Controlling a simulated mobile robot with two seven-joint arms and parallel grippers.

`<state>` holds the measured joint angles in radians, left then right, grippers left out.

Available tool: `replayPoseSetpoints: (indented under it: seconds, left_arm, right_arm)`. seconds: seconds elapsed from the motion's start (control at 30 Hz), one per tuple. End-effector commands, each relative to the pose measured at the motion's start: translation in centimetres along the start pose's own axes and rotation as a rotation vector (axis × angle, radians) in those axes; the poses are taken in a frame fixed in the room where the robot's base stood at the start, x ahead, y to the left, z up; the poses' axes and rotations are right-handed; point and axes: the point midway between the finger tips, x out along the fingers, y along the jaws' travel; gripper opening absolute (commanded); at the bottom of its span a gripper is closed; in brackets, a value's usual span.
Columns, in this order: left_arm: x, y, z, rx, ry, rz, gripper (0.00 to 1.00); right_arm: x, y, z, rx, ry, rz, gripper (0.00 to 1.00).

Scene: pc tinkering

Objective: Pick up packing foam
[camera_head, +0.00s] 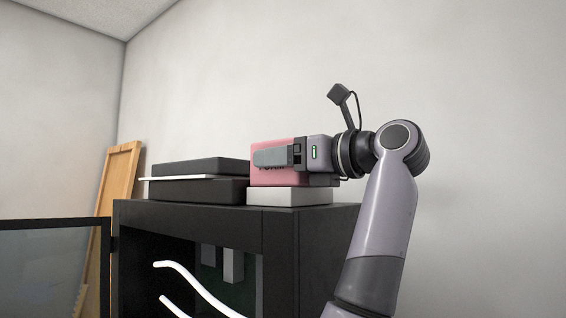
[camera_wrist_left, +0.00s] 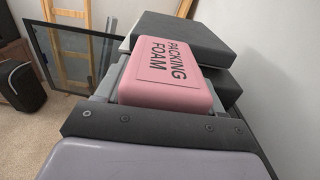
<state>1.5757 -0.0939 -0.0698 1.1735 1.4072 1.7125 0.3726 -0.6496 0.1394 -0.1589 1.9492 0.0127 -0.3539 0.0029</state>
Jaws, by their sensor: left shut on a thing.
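The packing foam (camera_head: 260,178) is a pink block with rounded corners on top of the black PC case (camera_head: 180,218). In the left wrist view the foam (camera_wrist_left: 165,75) fills the space between the fingers, its "PACKING FOAM" lettering facing up. My left gripper (camera_head: 270,160) reaches in from the right and is shut on the foam, with a grey finger along its near side. The foam sits directly above a white box (camera_head: 290,196); I cannot tell whether they touch. My right gripper is not in view.
A dark flat box (camera_head: 200,167) with a pale layer beneath it lies on the case left of the foam. A glass panel (camera_head: 50,265) stands at the left, and a wooden frame (camera_head: 120,175) leans on the wall. White cables (camera_head: 195,287) hang in the open case.

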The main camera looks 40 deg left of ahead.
Motion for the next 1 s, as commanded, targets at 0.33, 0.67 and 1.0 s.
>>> replayPoseSetpoints:
  seconds: [0.33,0.67,1.0]
  left_arm:
    - [-0.1,0.1,2.4,-0.003,-0.001,-0.001,0.38]
    - [0.0,0.1,7.0,-0.001,0.0,0.0,0.38]
    - [0.0,0.0,9.5,0.0,0.0,0.0,0.38]
  right_arm:
    - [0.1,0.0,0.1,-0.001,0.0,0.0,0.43]
    - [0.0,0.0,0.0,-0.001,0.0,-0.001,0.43]
    - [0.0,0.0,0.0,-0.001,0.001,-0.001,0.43]
